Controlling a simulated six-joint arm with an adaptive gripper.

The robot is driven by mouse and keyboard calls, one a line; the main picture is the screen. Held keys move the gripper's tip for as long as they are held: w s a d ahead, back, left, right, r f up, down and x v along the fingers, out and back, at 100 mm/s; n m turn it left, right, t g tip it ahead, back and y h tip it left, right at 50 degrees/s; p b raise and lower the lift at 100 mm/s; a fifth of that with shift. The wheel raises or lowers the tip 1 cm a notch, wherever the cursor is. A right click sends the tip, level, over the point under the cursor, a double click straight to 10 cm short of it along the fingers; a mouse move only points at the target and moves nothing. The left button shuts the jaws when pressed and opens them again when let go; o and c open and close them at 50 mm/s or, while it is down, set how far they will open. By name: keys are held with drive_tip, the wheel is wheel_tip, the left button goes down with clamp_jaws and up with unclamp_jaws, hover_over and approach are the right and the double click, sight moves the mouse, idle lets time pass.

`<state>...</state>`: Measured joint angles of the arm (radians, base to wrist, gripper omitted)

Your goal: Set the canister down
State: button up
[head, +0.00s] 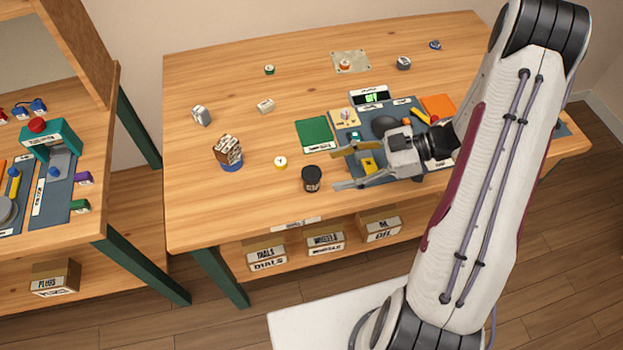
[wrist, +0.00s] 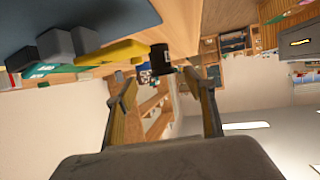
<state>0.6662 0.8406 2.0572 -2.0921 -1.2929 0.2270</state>
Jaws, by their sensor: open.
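The black canister (head: 311,178) stands upright on the wooden table (head: 240,209), near its front edge. A small light label shows on its side. My gripper (head: 338,169) is open and empty, just to the right of the canister, with its fingers pointing toward it. In the wrist view the canister (wrist: 160,59) shows just beyond the open fingertips (wrist: 160,80), and nothing is held between them. Whether a fingertip touches the canister is hard to tell.
A green mat (head: 314,134) and a grey work mat with several parts lie behind my gripper. The table's front left is clear.

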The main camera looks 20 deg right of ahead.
sight(311, 174)
drive_tip(key=shift+x, duration=1.25)
drive_tip(key=shift+x, duration=2.65)
drive_tip(key=shift+s+a+r, duration=0.1)
drive_tip(key=shift+r, duration=0.15)
drive_tip(key=c, duration=1.2)
drive_tip(key=shift+r, duration=0.1)
drive_tip(key=shift+c, duration=0.2)
drive_tip(key=shift+r, duration=4.9)
